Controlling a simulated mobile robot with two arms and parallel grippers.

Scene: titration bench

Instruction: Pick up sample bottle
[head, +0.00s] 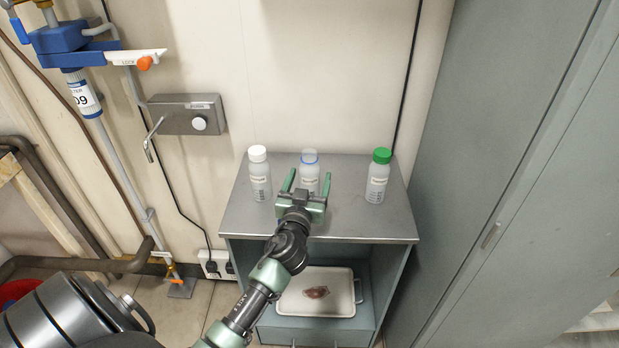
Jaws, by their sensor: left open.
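Three sample bottles with pale labelled bodies stand upright on a grey metal cabinet top (350,217). The left bottle (260,180) has a white cap. The middle bottle (309,169) has a blue-rimmed, pale cap, and its lower part is hidden behind my gripper. The right bottle (376,182) has a green cap. My left gripper (307,181) is open, its two green fingers pointing at the middle bottle, one finger to each side of it in the picture. Whether the fingers reach around the bottle or stop short in front cannot be told. My right gripper is not in view.
A white tray (288,309) with a small reddish-brown item (316,292) sits on the shelf below the cabinet top. A tall grey locker (500,150) stands close on the right. A wall box (187,114) with a lever and blue-clamped pipework are on the left.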

